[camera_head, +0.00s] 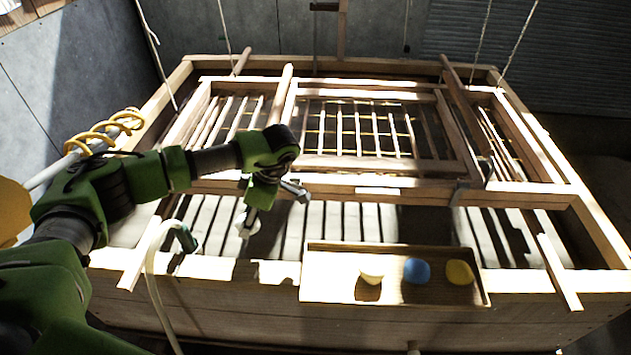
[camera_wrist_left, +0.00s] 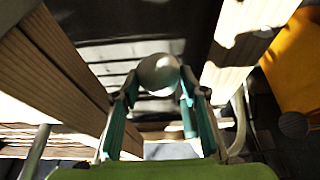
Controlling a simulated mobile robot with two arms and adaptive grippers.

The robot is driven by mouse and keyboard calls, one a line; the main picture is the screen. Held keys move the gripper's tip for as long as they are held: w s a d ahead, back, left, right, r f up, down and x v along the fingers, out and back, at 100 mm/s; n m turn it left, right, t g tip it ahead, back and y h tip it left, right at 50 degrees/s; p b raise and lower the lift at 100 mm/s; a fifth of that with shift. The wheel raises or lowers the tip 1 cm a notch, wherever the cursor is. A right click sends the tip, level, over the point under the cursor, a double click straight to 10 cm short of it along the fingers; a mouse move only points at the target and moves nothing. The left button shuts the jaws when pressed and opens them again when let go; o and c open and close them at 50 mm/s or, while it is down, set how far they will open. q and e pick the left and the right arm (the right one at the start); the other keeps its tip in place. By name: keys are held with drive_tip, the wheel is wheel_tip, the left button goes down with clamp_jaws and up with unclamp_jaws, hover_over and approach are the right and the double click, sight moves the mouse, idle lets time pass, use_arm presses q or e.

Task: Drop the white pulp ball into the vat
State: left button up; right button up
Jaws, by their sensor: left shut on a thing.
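The white pulp ball (camera_head: 246,224) is between the fingers of my left gripper (camera_head: 248,208) in the head view. The left wrist view shows the pale ball (camera_wrist_left: 158,74) at the fingertips of that gripper (camera_wrist_left: 158,88), which is shut on it. The vat (camera_head: 215,298) is the large wooden box across the head view. The gripper and ball appear over its near opening, left of the tray, above dark and light stripes. The ball's height over the vat's inside is hard to tell. My right gripper is in no view.
A wooden tray (camera_head: 325,287) on the vat's front edge holds a cream ball (camera_head: 371,273), a blue ball (camera_head: 417,270) and a yellow ball (camera_head: 460,272). A wooden frame (camera_head: 375,165) hangs over the far part of the vat. A pale hose (camera_head: 150,265) bends over the front left rim.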

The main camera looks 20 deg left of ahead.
use_arm(q)
drive_tip(key=shift+f, duration=0.5)
drive_tip(key=shift+d+r, duration=0.1)
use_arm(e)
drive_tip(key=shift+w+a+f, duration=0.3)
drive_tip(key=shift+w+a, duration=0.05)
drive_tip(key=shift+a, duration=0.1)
use_arm(q)
drive_tip(key=o, duration=1.2)
drive_tip(key=shift+r, duration=0.1)
drive_tip(key=v, duration=1.1)
drive_tip(key=shift+d+r, duration=0.25)
drive_tip(key=shift+r, duration=0.1)
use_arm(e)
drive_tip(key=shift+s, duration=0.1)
use_arm(q)
drive_tip(key=shift+f, duration=0.15)
